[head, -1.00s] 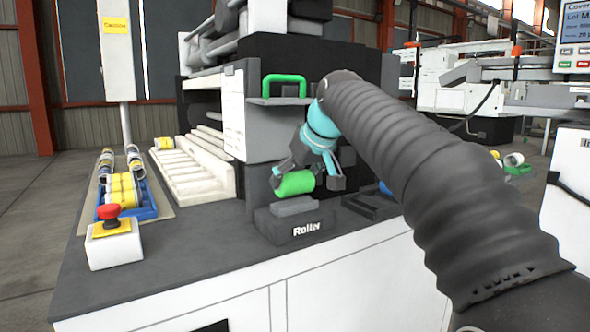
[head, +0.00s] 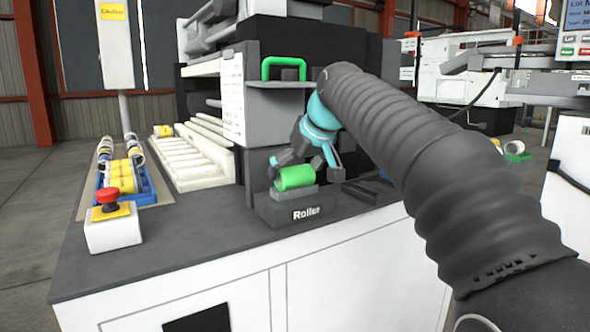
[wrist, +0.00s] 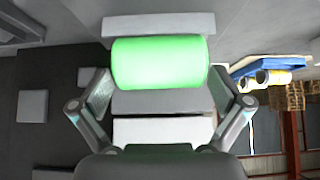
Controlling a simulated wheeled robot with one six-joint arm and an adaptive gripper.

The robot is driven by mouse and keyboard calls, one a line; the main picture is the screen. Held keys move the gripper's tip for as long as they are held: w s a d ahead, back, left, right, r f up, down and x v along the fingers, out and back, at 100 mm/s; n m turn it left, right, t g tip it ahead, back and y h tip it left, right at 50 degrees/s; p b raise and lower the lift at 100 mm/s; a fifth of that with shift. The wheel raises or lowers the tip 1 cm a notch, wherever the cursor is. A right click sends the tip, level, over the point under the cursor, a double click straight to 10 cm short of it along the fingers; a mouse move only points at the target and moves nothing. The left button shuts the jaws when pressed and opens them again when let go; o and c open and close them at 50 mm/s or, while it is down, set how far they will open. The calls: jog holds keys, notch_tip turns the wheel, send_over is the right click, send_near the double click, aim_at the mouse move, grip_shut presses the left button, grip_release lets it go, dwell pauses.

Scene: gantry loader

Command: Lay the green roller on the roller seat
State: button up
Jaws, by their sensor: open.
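The green roller (head: 295,178) lies on its side on top of the dark roller seat (head: 268,208), which is labelled "Roller". It also shows in the wrist view (wrist: 160,63), across the middle of the seat's grey top. My gripper (head: 306,167) is just above and behind the roller, pointing down. In the wrist view the two fingers (wrist: 161,105) are spread apart, one toward each end of the roller, and do not close on it. Whether a fingertip still touches the roller I cannot tell.
A green handle (head: 284,66) on a grey shelf is above the seat, close to my gripper. A red stop button (head: 107,196) on a white box stands at the left front. A blue tray (head: 148,186) holds yellow rolls behind it. The front counter between is clear.

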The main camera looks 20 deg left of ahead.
jog(key=w+a+r+p+v, duration=0.1)
jog(key=v, duration=0.7)
jog(key=w+a+r+p+v, duration=0.1)
jog(key=v, duration=0.7)
jog(key=shift+s+r, duration=0.15)
jog(key=shift+r, duration=0.35)
